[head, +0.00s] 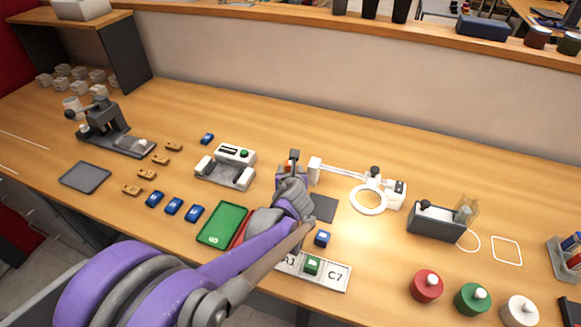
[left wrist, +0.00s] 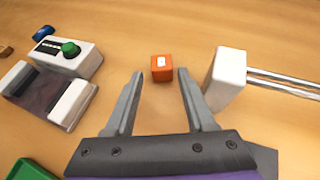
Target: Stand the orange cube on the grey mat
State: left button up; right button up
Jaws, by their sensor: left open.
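The orange cube (left wrist: 162,68) sits on the wooden bench in the left wrist view, with a white mark on its top. My left gripper (left wrist: 160,76) is open, with its fingertips either side of the cube's near part and no clear contact. In the head view my left gripper (head: 292,165) reaches over the bench and mostly hides the cube. A dark grey square mat (head: 325,209) lies just right of my left wrist, partly covered by it. Another flat grey mat or tray (head: 85,177) lies at the far left. My right gripper is not in view.
A white post with rods (left wrist: 226,80) stands close right of the gripper, part of the ring-lamp stand (head: 368,199). A white device with a green button (head: 228,165) is at left. A blue cube (head: 322,238) and the labelled strip (head: 338,276) lie in front.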

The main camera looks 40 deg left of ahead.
aim_at(290, 162)
pick_arm(q)
jog(key=x, duration=0.5)
jog(key=shift+w+a, duration=0.2)
jog(key=shift+w, duration=0.2)
grip_shut()
